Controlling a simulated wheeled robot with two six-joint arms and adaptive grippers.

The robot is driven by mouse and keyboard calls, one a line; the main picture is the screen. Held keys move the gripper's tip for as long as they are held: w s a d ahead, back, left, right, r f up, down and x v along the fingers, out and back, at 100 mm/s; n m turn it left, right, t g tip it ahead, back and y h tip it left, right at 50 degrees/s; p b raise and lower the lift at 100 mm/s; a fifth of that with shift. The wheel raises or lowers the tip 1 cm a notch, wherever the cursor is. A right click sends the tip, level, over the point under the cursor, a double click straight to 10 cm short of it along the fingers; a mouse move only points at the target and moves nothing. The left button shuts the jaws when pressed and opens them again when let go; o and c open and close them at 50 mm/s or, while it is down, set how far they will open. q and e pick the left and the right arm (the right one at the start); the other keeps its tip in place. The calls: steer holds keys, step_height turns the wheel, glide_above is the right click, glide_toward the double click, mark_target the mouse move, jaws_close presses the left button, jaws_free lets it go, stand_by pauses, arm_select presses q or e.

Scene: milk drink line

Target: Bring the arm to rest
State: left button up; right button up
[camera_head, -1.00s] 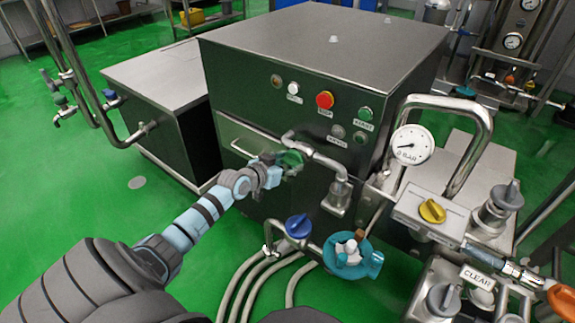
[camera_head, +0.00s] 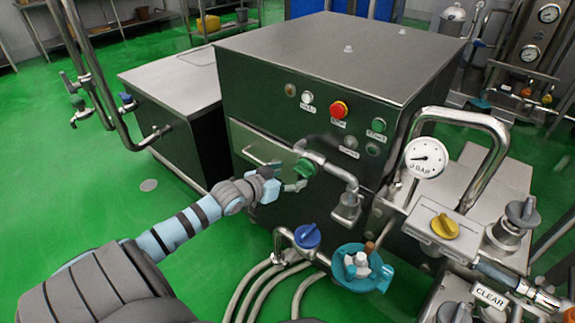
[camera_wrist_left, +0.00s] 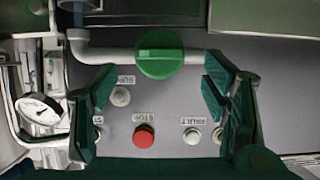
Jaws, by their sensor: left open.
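My left gripper (camera_head: 283,183) is open and empty, just to the left of and below a green valve knob (camera_head: 306,168) on the steel pipe. In the left wrist view the green knob (camera_wrist_left: 160,54) shows ahead, between and beyond the open fingers of the gripper (camera_wrist_left: 158,85); nothing is between the fingertips. The knob appears clear of the fingers. My left arm reaches in from the lower left of the head view. My right gripper is not in view.
The dark steel cabinet (camera_head: 275,105) carries a red stop button (camera_head: 338,109) and several small buttons. A bent pipe, a pressure gauge (camera_head: 426,158), a yellow knob (camera_head: 445,226), a blue valve knob (camera_head: 307,235) and a teal pump (camera_head: 360,268) crowd the right. Green floor (camera_head: 65,170) is free at left.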

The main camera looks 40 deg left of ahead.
arm_select(q)
steer(key=shift+v, duration=0.95)
